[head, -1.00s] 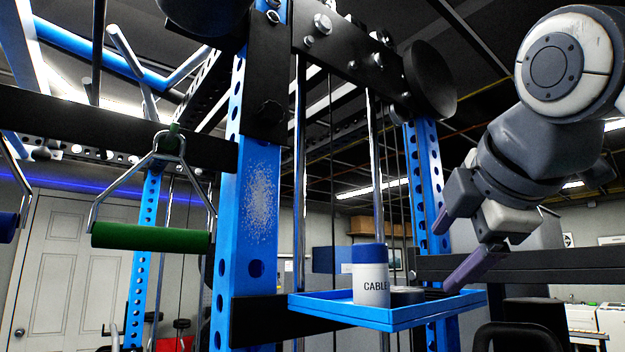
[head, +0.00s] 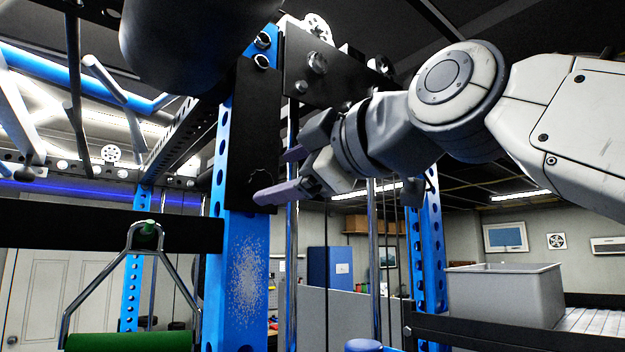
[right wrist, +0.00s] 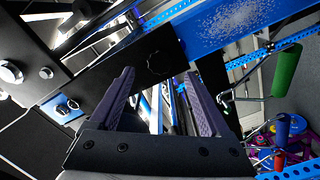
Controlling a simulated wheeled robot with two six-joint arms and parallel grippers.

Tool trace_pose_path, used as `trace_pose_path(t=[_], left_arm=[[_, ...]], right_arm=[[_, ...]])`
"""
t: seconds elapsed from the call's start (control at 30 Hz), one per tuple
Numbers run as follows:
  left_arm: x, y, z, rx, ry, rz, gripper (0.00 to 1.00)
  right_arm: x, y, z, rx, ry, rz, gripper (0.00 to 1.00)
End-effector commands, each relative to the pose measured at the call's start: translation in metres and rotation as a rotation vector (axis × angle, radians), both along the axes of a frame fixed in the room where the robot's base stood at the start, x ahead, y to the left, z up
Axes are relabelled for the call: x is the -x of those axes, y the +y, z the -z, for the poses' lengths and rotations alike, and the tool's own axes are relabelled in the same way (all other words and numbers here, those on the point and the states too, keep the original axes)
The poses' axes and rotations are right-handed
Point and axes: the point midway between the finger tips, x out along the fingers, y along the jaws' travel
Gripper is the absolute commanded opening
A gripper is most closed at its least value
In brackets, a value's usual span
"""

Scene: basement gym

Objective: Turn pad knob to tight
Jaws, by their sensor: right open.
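The pad knob (head: 261,178) is a small black lobed knob on the black bracket plate (head: 244,120) of the blue upright. It also shows in the right wrist view (right wrist: 160,62), just beyond and between the fingertips. My right gripper (head: 276,174) is open, with purple-grey fingers pointing left toward the bracket. Its lower fingertip overlaps the knob's lower edge in the head view. In the right wrist view the space between the fingers (right wrist: 159,74) is empty, with no clear contact. Any tightness marking is not readable. My left gripper is not in view.
A large dark pad (head: 190,40) sits above the bracket. A green cable handle (head: 130,341) hangs at lower left. Blue and black rack uprights stand close around my right arm. A grey bin (head: 505,292) stands at right. A blue bottle cap (head: 363,345) shows at the bottom edge.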

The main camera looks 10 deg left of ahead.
Motion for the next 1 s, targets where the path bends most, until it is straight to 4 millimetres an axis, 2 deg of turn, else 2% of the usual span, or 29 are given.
trace_pose_path(t=[0.03, 0.3, 0.67, 0.7, 0.87, 0.9, 1.0], left_arm=[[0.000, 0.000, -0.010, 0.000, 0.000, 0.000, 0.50], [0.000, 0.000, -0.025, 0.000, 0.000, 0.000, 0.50], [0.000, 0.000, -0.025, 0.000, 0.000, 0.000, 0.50], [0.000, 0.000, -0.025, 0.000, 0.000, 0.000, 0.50], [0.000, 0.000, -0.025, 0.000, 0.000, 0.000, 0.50], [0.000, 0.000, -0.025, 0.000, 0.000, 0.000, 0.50], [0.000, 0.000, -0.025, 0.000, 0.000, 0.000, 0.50]], right_arm=[[-0.006, 0.009, -0.004, 0.003, 0.004, -0.002, 0.81], [-0.027, 0.035, -0.002, 0.002, 0.002, 0.001, 0.81], [-0.030, 0.038, 0.000, 0.001, 0.000, 0.001, 0.81], [-0.030, 0.038, 0.000, 0.001, 0.000, 0.001, 0.65], [-0.030, 0.038, 0.000, 0.001, 0.000, 0.001, 0.04], [-0.030, 0.038, 0.000, 0.001, 0.000, 0.002, 0.00], [-0.030, 0.038, 0.000, 0.001, 0.002, 0.001, 0.00]])
